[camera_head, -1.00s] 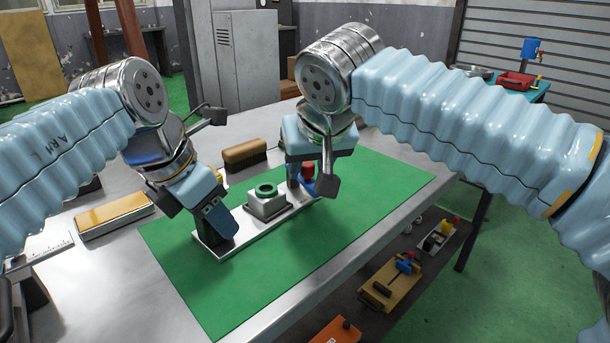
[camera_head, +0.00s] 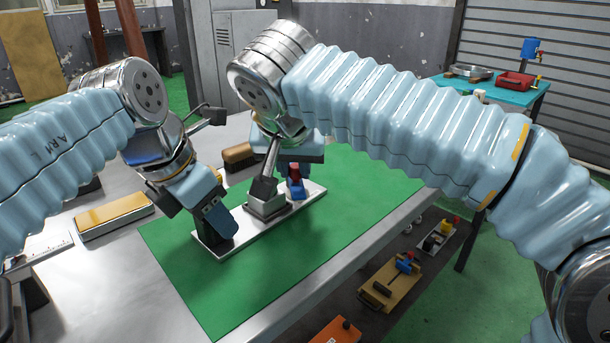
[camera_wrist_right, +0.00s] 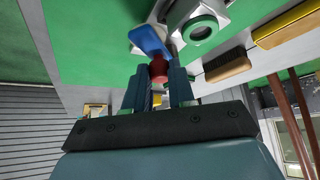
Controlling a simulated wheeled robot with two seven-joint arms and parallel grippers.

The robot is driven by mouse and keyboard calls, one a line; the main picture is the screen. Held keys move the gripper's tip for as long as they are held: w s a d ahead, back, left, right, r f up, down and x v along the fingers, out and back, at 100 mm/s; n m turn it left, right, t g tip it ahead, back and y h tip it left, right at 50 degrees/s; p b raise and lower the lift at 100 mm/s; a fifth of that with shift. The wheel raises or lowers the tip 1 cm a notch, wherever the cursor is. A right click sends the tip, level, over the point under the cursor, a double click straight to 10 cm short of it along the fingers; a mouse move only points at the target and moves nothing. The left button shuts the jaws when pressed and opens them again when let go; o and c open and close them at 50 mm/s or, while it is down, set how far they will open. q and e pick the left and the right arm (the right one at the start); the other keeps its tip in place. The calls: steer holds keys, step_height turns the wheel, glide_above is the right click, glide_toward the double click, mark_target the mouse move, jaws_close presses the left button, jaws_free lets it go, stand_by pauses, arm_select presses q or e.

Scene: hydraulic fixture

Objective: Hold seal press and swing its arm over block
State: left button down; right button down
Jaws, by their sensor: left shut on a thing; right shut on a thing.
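The seal press has a pale metal base plate (camera_head: 246,229) on the green mat. A grey block (camera_head: 268,208) sits mid-plate, and its green ring (camera_wrist_right: 201,30) shows in the right wrist view. My left gripper (camera_head: 220,222) is shut on the press's dark part at the plate's near-left end, mostly hidden by the fingers. My right gripper (camera_wrist_right: 160,88) is shut on the red knob (camera_wrist_right: 158,70) of the press's blue arm (camera_wrist_right: 149,40). In that view the blue arm lies beside the block, not over the ring. The head view shows the blue arm (camera_head: 296,190) right of the block.
A wooden brush (camera_head: 238,155) lies behind the plate. A yellow-topped block (camera_head: 114,216) lies left of the green mat (camera_head: 345,225). The mat's right and front are clear. A lower shelf holds several small fixtures (camera_head: 390,283).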

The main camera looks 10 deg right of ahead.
steer(key=c, duration=0.9)
jaws_free()
steer(key=shift+o, duration=0.2)
steer(key=v, duration=1.2)
